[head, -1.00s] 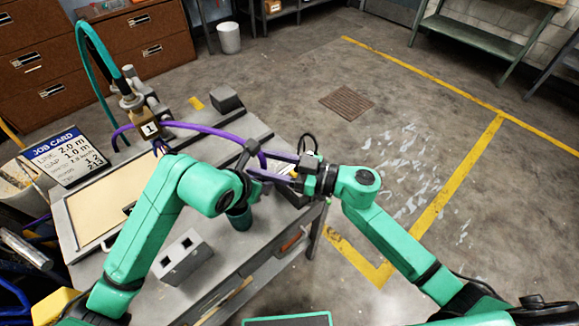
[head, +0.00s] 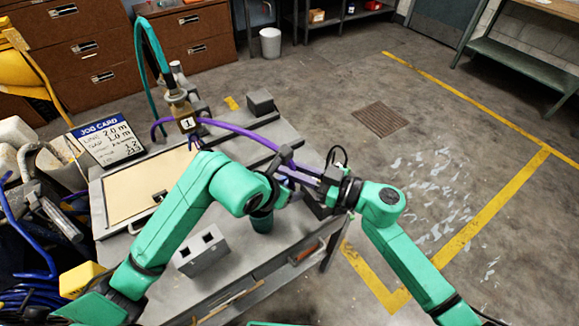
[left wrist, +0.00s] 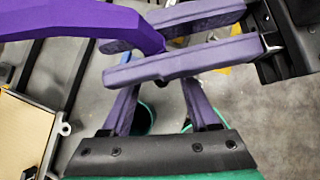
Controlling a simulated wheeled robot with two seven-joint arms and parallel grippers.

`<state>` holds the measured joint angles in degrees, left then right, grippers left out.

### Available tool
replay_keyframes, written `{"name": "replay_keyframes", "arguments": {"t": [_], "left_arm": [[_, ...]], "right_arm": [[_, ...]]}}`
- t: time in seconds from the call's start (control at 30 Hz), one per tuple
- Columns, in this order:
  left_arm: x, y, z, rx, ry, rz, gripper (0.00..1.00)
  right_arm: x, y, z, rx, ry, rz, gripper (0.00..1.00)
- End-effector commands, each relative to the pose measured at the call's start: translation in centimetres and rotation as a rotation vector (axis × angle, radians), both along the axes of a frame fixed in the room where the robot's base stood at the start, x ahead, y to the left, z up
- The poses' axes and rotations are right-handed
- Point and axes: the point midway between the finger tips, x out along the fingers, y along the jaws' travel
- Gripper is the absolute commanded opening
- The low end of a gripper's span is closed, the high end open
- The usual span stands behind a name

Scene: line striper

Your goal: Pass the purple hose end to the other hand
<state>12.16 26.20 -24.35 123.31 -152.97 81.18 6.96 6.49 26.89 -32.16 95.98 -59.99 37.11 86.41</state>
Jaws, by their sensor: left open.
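The purple hose (head: 240,131) arches from the post marked 1 to my two grippers, which are close together above the table's right side. In the left wrist view the hose (left wrist: 85,20) comes in from the upper left, and its end lies at the tips of my right gripper's fingers. My right gripper (left wrist: 125,60) reaches in from the right with a narrow gap between its fingers; whether they press on the hose is unclear. My left gripper (head: 285,180) is open, its fingers pointing up beneath the right fingers in the wrist view. The hose's very tip is hidden.
The grey table (head: 235,262) holds a cream board (head: 148,185), a job card (head: 103,140), a grey block with two holes (head: 201,252) and a dark box (head: 260,102). A green cup (head: 262,222) stands below my left gripper. Open floor lies to the right.

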Motion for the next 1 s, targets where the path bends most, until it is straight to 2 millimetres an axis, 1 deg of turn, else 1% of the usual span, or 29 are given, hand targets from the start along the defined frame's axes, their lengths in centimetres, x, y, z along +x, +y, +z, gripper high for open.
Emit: {"name": "replay_keyframes", "arguments": {"t": [0.07,0.17,0.4,0.5,0.57,0.7,1.0], "left_arm": [[-0.2,0.1,0.3,0.0,-0.001,0.001,0.61],[-0.9,0.6,1.5,0.0,-0.004,0.0,0.61],[-4.4,2.6,6.5,0.002,-0.007,0.0,0.61],[-5.6,3.2,8.2,0.001,-0.005,0.0,0.61],[-6.1,3.5,8.8,0.0,-0.004,0.0,0.61],[-6.6,3.7,9.4,0.001,0.0,0.001,0.61],[-6.6,3.7,9.3,0.0,0.0,0.0,0.61]], "right_arm": [[0.0,0.0,0.0,0.0,0.0,0.0,0.0],[0.0,0.0,0.0,0.0,0.0,-0.001,0.0],[0.0,0.0,0.0,0.0,0.0,-0.001,0.0],[0.0,0.0,0.0,0.0,0.0,-0.001,0.0],[0.0,0.0,0.0,0.0,0.0,-0.001,0.0],[0.0,0.0,0.0,0.0,0.0,-0.001,0.0],[0.0,0.0,0.0,0.0,0.0,-0.001,0.0]]}}
